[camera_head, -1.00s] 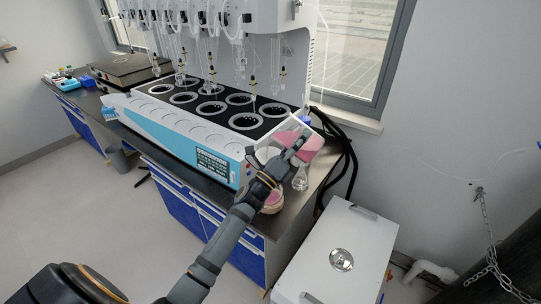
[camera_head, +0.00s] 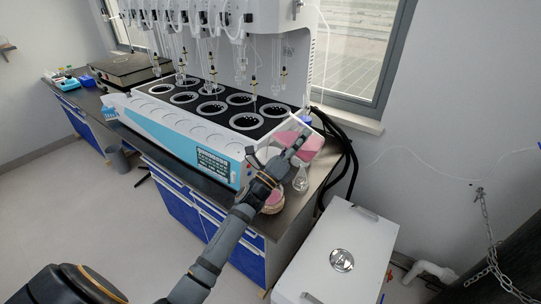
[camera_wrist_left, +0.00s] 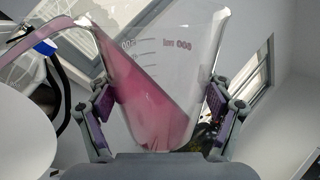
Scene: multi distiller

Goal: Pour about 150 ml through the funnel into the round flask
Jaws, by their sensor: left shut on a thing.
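My left gripper (camera_head: 286,154) is shut on a clear beaker (camera_head: 312,128) holding pink liquid and keeps it tilted above the right end of the bench. In the left wrist view, the gripper (camera_wrist_left: 160,100) has a purple pad on each side of the beaker (camera_wrist_left: 185,45). A pink stream (camera_wrist_left: 50,30) leaves the beaker's lip toward the left. The white funnel (camera_head: 266,154) is beside the gripper, partly hidden by it. The round flask (camera_head: 273,204) is below, pinkish inside and partly covered by my arm. The stream's landing point is hard to see. My right gripper is out of view.
A clear conical flask (camera_head: 301,180) stands close to the right of the gripper. The multi distiller (camera_head: 190,130) fills the bench behind and left. Black hoses (camera_head: 347,165) hang at the bench's right end. A white box (camera_head: 335,245) stands on the floor.

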